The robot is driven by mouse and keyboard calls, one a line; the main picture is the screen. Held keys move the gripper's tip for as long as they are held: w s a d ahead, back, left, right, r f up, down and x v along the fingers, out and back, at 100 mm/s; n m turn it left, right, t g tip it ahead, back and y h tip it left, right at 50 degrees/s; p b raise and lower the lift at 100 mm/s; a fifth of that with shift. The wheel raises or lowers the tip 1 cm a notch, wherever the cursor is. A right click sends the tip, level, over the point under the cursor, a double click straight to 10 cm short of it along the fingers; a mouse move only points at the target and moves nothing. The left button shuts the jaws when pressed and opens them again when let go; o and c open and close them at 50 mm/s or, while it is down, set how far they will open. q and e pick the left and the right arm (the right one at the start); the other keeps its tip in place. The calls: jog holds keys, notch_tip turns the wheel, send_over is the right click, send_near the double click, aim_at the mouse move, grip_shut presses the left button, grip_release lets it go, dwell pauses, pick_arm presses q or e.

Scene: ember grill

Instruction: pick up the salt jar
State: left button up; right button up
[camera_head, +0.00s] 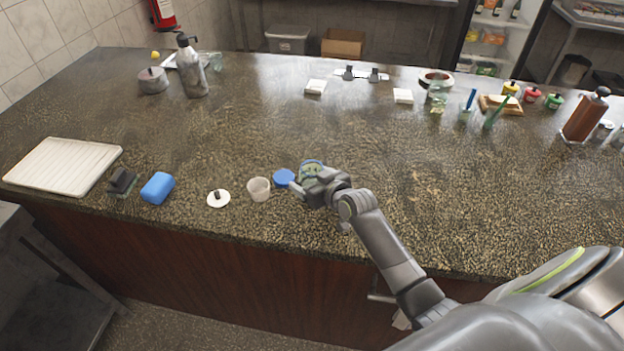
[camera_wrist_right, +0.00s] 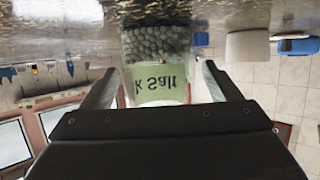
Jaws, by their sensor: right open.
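The salt jar (camera_head: 311,167) stands on the counter near its front edge, partly hidden behind my right gripper (camera_head: 306,188) in the head view. In the right wrist view the jar (camera_wrist_right: 158,45) appears upside down, with a pale green label reading "k Salt" and grainy contents. My right gripper (camera_wrist_right: 158,88) is open. Its two fingers show on either side of the jar in that view, with visible space beside the label; I cannot tell whether either finger touches it. My left gripper is not in view.
Just left of the jar lie a blue lid (camera_head: 284,178), a pale cup (camera_head: 258,189) and a white lid with a dark knob (camera_head: 218,198). Further left are a blue block (camera_head: 158,188) and a white board (camera_head: 62,166). The counter (camera_head: 450,200) right of the gripper is clear.

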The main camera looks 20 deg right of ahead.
jog(key=c, duration=1.2)
